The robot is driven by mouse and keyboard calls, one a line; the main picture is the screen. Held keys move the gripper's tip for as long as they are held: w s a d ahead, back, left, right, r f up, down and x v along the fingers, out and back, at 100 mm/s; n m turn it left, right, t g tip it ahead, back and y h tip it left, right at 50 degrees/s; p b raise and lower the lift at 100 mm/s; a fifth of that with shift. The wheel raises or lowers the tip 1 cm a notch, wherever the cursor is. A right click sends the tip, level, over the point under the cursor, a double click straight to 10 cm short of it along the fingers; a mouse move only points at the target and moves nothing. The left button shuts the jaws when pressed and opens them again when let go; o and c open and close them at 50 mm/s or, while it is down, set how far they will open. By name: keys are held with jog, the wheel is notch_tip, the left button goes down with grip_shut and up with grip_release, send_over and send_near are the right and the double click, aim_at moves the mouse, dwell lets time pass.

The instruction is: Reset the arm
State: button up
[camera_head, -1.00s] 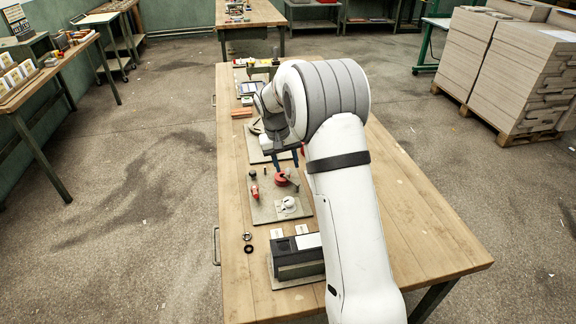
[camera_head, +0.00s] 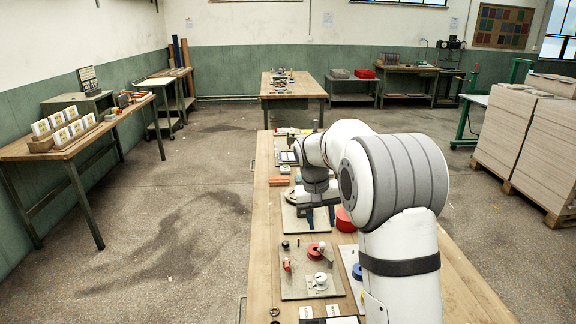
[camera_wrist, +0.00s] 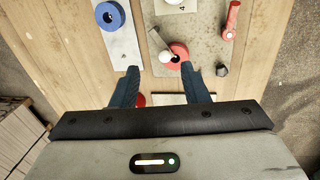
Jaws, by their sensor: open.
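My white arm reaches forward over the wooden workbench (camera_head: 262,250). My gripper (camera_head: 320,222) points down above the bench, and its two dark fingers stand apart. In the wrist view, my gripper (camera_wrist: 160,70) shows nothing held between the fingers. Just beyond the fingertips is a red round part (camera_wrist: 178,52) with a pale-knobbed lever beside it, on a grey board (camera_wrist: 205,45). The same red part (camera_head: 316,250) lies in front of the gripper in the head view. I cannot tell the exact height of the fingers over the bench.
A blue ring (camera_wrist: 110,15) lies on a pale plate. A red cylinder (camera_wrist: 231,18) is on the board. A larger red round thing (camera_head: 346,220) sits beside my arm. Greyboard stacks (camera_head: 520,140) stand at the right, a side table (camera_head: 80,140) at the left. The floor between is open.

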jog(key=s+d+r+t+y, duration=0.1)
jog(key=s+r, duration=0.2)
jog(key=s, duration=0.5)
jog(key=s+r, duration=0.3)
jog(key=s, duration=0.6)
jog(key=s+f+t+y, duration=0.1)
jog(key=s+f, duration=0.2)
jog(key=s, duration=1.2)
jog(key=shift+f, duration=0.35)
